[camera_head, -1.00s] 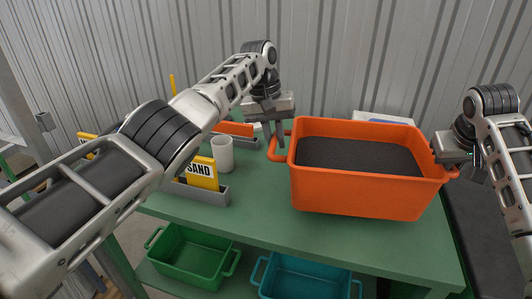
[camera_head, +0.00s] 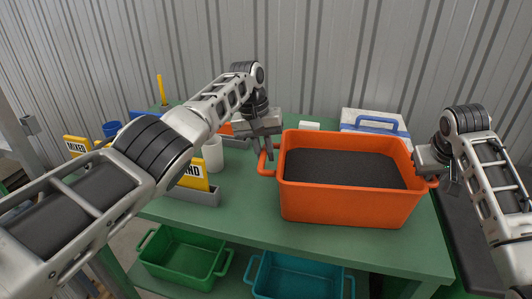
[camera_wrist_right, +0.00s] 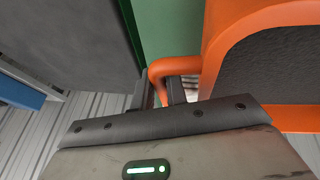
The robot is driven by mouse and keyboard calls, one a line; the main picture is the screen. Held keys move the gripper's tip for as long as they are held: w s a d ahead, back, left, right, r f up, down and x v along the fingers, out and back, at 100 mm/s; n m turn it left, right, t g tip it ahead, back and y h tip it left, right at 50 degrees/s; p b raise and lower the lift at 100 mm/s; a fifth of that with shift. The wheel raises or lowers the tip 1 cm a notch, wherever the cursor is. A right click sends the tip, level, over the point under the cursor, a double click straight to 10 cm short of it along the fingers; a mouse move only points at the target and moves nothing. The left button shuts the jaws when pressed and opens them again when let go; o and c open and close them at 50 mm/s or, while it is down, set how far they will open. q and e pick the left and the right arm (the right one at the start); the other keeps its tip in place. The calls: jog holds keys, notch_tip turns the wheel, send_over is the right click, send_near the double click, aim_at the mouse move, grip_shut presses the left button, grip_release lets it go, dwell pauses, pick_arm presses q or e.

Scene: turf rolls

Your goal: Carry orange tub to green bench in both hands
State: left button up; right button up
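The orange tub (camera_head: 350,205) is filled with dark soil and is level over the right part of the green bench (camera_head: 240,222). Its base is at or just above the bench top; I cannot tell which. My left gripper (camera_head: 266,152) points down, with its fingers around the tub's left handle. My right gripper (camera_head: 450,184) is at the right handle. In the right wrist view the right gripper's fingers (camera_wrist_right: 160,92) lie close on both sides of the orange handle (camera_wrist_right: 178,66). The right handle is partly hidden.
A yellow SAND sign (camera_head: 194,174) in a grey holder and a white cup (camera_head: 212,155) stand left of the tub. A white box with a blue handle (camera_head: 375,122) is behind it. Green (camera_head: 185,255) and teal (camera_head: 300,278) tubs sit below. A dark surface lies right.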

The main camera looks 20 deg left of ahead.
pick_arm(q)
jog(key=o, duration=0.4)
pick_arm(e)
jog(key=o, duration=0.4)
pick_arm(q)
jog(key=shift+r, duration=0.1)
pick_arm(e)
jog(key=shift+s+r, duration=0.1)
jog(key=shift+r, duration=0.1)
pick_arm(q)
jog(key=r, duration=0.3)
jog(key=a+r, duration=0.1)
jog(key=r, duration=0.3)
jog(key=a+r, duration=0.1)
jog(key=r, duration=0.3)
jog(key=shift+s+a+r, duration=0.15)
jog(key=shift+s+r, duration=0.05)
jog(key=shift+r, duration=0.05)
pick_arm(e)
jog(key=v, duration=1.1)
jog(key=shift+s+a+r, duration=0.1)
jog(key=shift+r, duration=0.15)
